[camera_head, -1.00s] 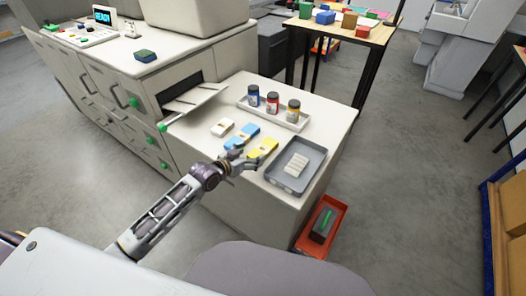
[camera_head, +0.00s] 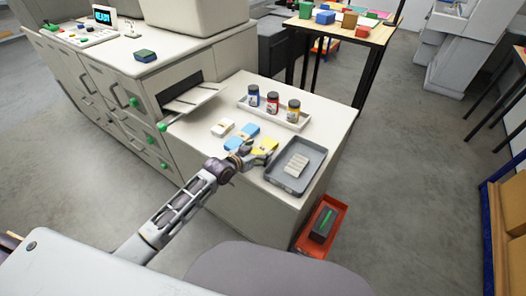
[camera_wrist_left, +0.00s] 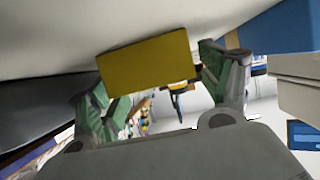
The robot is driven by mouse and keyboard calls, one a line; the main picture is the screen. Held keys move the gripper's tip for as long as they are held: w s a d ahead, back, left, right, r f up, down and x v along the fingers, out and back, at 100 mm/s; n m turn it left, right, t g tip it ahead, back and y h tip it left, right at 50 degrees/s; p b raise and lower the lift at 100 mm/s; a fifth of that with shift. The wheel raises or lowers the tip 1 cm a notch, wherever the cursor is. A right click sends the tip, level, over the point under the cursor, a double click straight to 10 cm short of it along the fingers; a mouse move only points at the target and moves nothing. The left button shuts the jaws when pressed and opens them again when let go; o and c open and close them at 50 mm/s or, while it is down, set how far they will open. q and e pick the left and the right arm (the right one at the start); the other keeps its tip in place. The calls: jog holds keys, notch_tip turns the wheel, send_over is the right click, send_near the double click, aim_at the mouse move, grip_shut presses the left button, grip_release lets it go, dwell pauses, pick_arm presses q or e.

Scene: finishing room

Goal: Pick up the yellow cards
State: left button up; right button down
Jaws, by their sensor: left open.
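The yellow cards (camera_head: 269,144) lie as a small stack on the white cabinet top, right of the blue cards (camera_head: 247,132). My left gripper (camera_head: 257,153) is low over their near end and partly hides them. In the left wrist view the yellow cards (camera_wrist_left: 147,73) show as a plain yellow block between the two spread fingers of my left gripper (camera_wrist_left: 155,85). The gripper is open. I cannot tell whether either finger touches the cards. My right gripper is not in view.
A grey tray (camera_head: 317,171) with white pieces stands close on the right. White cards (camera_head: 222,128) lie to the left. A white rack (camera_head: 272,117) with three jars stands behind. A red bin (camera_head: 336,240) is on the floor beside the cabinet.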

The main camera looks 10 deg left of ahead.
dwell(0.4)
pick_arm(q)
jog(key=c, duration=1.2)
jog(key=shift+r, duration=0.1)
notch_tip(320, 180, up, 10)
jog(key=shift+f+p, duration=0.1)
jog(key=shift+p, duration=0.2)
dwell(0.5)
